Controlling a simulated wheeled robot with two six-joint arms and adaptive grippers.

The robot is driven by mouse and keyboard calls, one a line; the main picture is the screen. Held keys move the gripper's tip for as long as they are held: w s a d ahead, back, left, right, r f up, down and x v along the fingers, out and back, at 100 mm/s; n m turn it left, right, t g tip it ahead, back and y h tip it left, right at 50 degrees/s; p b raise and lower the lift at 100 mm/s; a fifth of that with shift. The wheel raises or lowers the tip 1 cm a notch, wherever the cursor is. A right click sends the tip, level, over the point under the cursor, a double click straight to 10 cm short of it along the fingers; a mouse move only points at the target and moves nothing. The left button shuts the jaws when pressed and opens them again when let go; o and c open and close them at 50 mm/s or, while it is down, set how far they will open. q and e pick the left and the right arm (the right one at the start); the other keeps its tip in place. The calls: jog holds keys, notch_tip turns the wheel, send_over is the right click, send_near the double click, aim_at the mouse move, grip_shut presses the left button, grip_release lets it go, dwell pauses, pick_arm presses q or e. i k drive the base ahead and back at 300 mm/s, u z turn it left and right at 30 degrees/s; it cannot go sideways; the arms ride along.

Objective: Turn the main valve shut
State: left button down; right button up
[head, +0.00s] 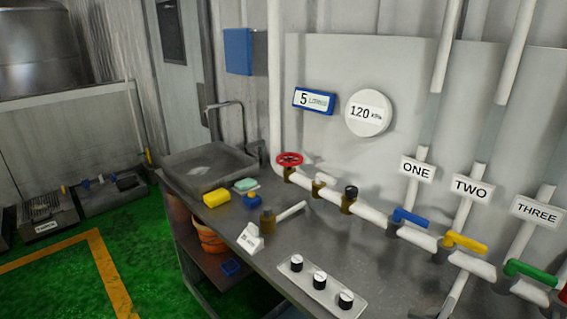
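A red round handwheel valve (289,160) sits on the white pipe at the back of the bench, near the foot of the tall vertical pipe. It looks like the main valve, but no label on it can be read. Its wheel lies roughly flat on a brass-coloured body. From this view I cannot tell whether it is open or shut. Neither of my grippers shows in the head view, and nothing touches the wheel.
The white pipe continues right past blue (410,218), yellow (466,242) and green (532,272) lever handles. A gauge (368,113) reads 120.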

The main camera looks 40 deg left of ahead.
aim_at(288, 162)
jog(key=u, duration=1.8)
jog(key=k, duration=0.6)
jog(key=u, duration=1.15)
jog(key=i, duration=2.1)
jog(key=z, duration=1.4)
jog(key=i, duration=0.7)
jog(key=z, duration=0.6)
